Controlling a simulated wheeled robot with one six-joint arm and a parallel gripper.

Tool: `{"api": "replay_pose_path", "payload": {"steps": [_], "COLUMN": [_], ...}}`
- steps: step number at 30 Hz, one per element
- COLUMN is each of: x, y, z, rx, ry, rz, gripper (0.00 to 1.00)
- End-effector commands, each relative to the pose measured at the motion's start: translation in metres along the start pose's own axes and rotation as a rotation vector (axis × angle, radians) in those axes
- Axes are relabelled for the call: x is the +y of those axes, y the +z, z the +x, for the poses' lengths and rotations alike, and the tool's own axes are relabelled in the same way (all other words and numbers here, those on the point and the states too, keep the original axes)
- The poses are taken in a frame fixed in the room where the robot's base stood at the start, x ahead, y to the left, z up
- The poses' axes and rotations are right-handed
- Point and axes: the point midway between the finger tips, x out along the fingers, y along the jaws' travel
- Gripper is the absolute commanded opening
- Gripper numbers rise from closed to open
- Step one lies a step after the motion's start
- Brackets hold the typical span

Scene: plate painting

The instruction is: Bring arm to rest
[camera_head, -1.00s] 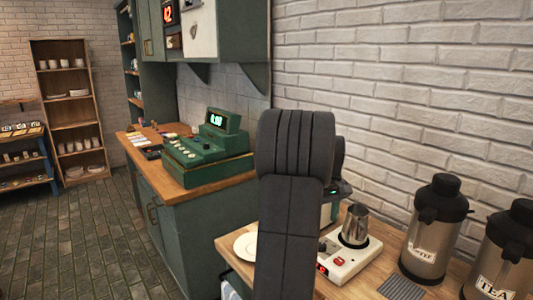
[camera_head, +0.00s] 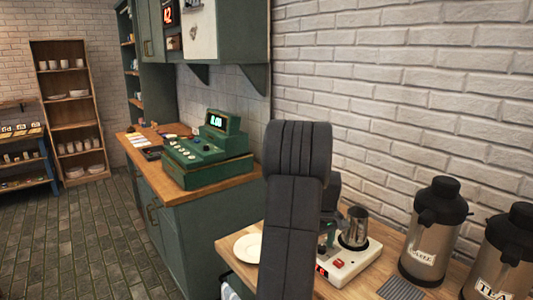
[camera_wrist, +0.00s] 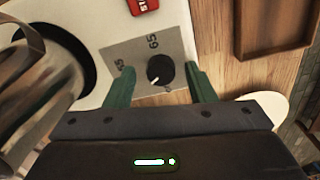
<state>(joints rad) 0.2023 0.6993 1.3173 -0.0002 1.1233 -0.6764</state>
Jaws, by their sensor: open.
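My gripper (camera_wrist: 160,68) is open, with its two green fingers apart in the wrist view. A black dial (camera_wrist: 160,70) on the white hot plate (camera_wrist: 100,20) shows between the fingers; I cannot tell the gap in height to it. The hot plate (camera_head: 352,265) stands on the wooden counter in the head view, with a metal pitcher (camera_head: 356,228) on it. My dark arm rises in the middle of the head view and hides most of the gripper.
A white plate (camera_head: 248,248) lies left of my arm. Coffee (camera_head: 433,235) and tea (camera_head: 505,255) dispensers stand to the right. A green cash register (camera_head: 205,155) is on the farther counter. A brown tray (camera_wrist: 272,28) lies beside the hot plate. The floor at left is clear.

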Motion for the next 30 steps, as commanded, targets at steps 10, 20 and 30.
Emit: {"api": "replay_pose_path", "payload": {"steps": [10, 20, 30], "x": [-0.0003, -0.0003, -0.0003], "y": [0.0002, 0.0002, 0.0002], "z": [0.0002, 0.0000, 0.0000], "rx": [-0.001, -0.001, -0.001], "ry": [-0.001, -0.001, -0.002], "rz": [-0.277, -0.541, -0.811], "gripper": [0.50, 0.50, 0.50]}}
